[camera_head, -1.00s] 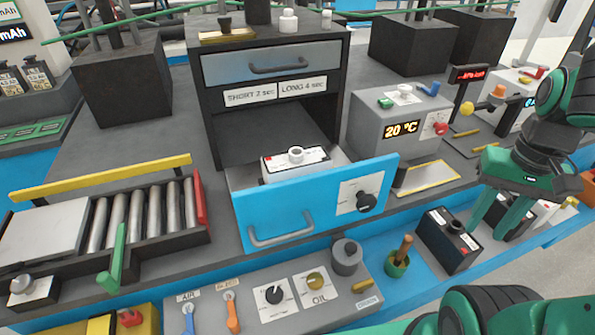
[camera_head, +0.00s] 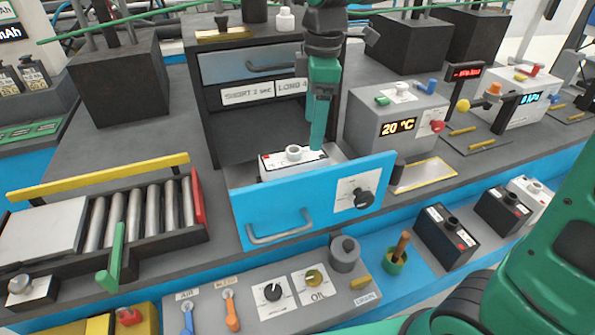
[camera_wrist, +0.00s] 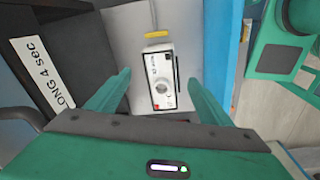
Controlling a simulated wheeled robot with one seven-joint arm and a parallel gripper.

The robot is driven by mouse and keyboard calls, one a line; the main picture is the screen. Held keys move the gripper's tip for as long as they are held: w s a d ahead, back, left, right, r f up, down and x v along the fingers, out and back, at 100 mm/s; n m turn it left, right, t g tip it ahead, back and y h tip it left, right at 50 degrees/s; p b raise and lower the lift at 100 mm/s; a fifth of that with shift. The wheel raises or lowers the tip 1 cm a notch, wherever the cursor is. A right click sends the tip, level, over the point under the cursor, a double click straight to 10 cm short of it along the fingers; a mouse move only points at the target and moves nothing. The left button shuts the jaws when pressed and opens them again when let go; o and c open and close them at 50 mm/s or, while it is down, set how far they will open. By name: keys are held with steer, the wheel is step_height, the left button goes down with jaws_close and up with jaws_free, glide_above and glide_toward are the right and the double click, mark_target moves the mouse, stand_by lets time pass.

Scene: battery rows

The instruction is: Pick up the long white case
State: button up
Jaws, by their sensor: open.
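The long white case (camera_head: 291,162) lies in the open blue-fronted drawer (camera_head: 314,203), with a round white knob on its top. My gripper (camera_head: 318,140) is over the drawer at the right end of the case, pointing down. In the wrist view my gripper (camera_wrist: 152,92) has its fingers wide apart with nothing between the tips. I cannot tell whether a finger touches the case.
The dark cabinet (camera_head: 207,110) rises behind and around the drawer. A grey box reading 20 °C (camera_head: 370,125) stands to the right. Dark batteries (camera_head: 443,238) stand at the front right. A roller tray (camera_head: 95,240) lies to the left.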

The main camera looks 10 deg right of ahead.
mark_target(292, 149)
steer(key=a+n, duration=0.1)
steer(key=a+f+n, duration=0.2)
steer(key=a, duration=0.1)
steer(key=shift+w+a+f+g+h, duration=0.1)
steer(key=shift+w+f+g+h, duration=0.1)
steer(key=shift+w+g+h, duration=0.15)
steer(key=shift+a+f, duration=0.15)
steer(key=shift+f, duration=0.1)
step_height(292, 149, down, 4)
steer(key=shift+f, duration=0.25)
steer(key=shift+s+f, duration=0.15)
steer(key=shift+f, duration=1.35)
steer(key=shift+s+f, duration=0.15)
steer(key=shift+f, duration=1.35)
steer(key=c, duration=1.4)
